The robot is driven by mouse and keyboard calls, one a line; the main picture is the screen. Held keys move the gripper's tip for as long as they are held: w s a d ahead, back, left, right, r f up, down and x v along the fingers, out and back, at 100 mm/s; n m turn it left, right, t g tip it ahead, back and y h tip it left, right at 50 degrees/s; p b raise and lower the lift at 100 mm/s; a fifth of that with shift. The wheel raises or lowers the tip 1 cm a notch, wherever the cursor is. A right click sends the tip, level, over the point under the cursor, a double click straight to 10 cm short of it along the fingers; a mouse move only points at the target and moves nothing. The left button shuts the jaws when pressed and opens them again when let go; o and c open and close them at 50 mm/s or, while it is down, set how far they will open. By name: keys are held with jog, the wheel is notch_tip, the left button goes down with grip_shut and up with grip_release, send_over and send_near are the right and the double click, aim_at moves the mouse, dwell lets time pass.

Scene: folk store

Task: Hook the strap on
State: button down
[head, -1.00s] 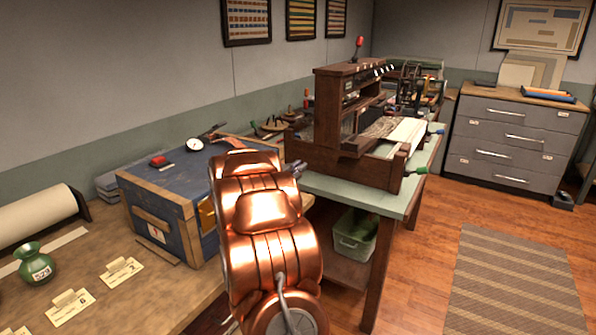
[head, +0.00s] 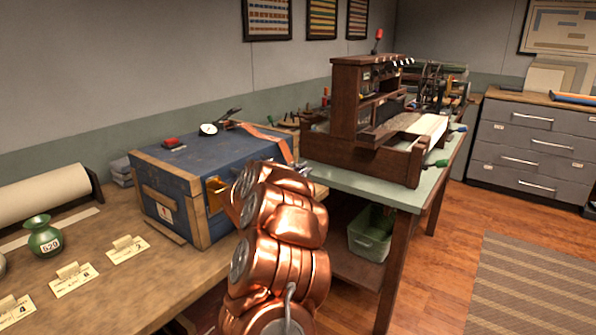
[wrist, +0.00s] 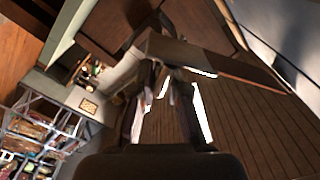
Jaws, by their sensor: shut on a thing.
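A blue chest (head: 205,160) with tan edging stands on the left bench. An orange strap (head: 265,136) runs across its lid and hangs over the right edge, its lower end passing behind my copper arm. A brass fitting (head: 216,194) sits on the chest's front face, partly beside my arm. My gripper is mostly hidden behind the arm in the head view. In the wrist view my gripper (wrist: 163,92) is shut on a flat dark strip, apparently the strap (wrist: 195,54), which extends to the right. Whether the strap touches the fitting cannot be told.
A gauge (head: 208,129) and a red object (head: 173,143) lie on the lid. A green vase (head: 43,238) and numbered cards (head: 127,250) stand on the bench. A wooden loom (head: 365,130) fills the green table at right.

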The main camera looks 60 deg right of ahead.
jog(key=shift+f, duration=0.55)
jog(key=c, duration=1.4)
grip_release()
jog(key=shift+c, duration=0.2)
jog(key=shift+o, duration=0.8)
jog(key=shift+r, duration=0.1)
jog(key=shift+o, duration=0.2)
jog(key=shift+r, duration=0.15)
jog(key=shift+a, duration=0.1)
jog(key=w+a, duration=0.1)
jog(key=a, duration=1)
jog(key=shift+w+a, duration=0.2)
jog(key=shift+a, duration=0.2)
